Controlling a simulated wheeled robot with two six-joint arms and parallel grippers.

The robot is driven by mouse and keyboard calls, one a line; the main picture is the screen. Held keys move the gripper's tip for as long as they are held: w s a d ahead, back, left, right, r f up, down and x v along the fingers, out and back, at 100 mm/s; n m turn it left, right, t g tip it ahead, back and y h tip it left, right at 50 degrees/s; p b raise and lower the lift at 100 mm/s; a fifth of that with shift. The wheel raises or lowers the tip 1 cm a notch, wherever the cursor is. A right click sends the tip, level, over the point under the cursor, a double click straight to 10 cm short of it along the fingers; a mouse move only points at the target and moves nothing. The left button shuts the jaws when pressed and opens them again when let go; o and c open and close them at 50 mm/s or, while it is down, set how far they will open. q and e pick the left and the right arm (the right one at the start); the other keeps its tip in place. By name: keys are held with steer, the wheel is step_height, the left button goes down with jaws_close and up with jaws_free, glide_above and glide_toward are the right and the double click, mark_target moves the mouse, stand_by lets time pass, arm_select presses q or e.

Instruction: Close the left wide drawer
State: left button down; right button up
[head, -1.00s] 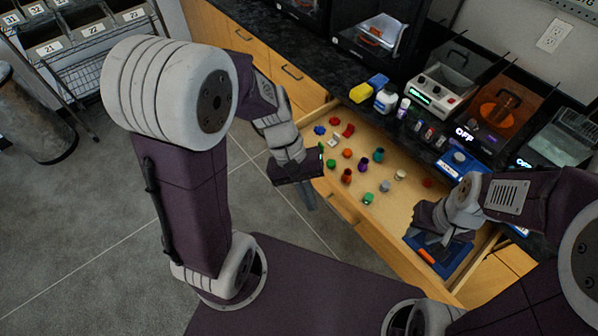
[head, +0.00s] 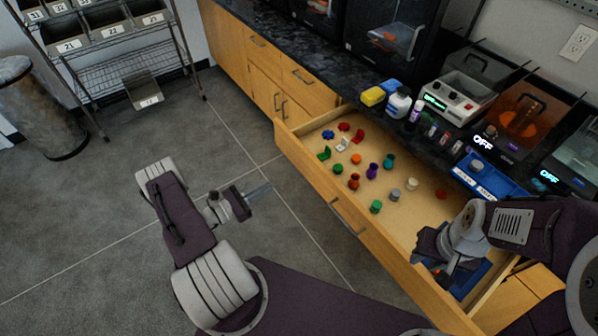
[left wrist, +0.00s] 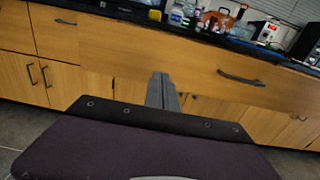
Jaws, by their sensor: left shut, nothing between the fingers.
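The wide drawer (head: 320,193) is pulled out from under the dark counter, its wooden front facing the floor area in the head view. Its bar handle (head: 347,216) is on the front. The drawer front also shows in the left wrist view (left wrist: 195,82). My left gripper (head: 262,188) is shut and empty, out in front of the drawer and apart from it; its fingers also show in the left wrist view (left wrist: 162,92). My right gripper (head: 448,272) is over the drawer's right end, by a blue tray; its fingers are partly hidden.
Several small coloured parts (head: 373,171) lie in the drawer. A blue tray (head: 472,282) sits at its right end. Bottles, a yellow-blue sponge (head: 373,96) and machines stand on the counter (head: 325,62). Open grey floor (head: 110,210) lies left of the drawer.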

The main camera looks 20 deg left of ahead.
mark_target(307, 165)
arm_select(q)
steer(key=x, duration=1.4)
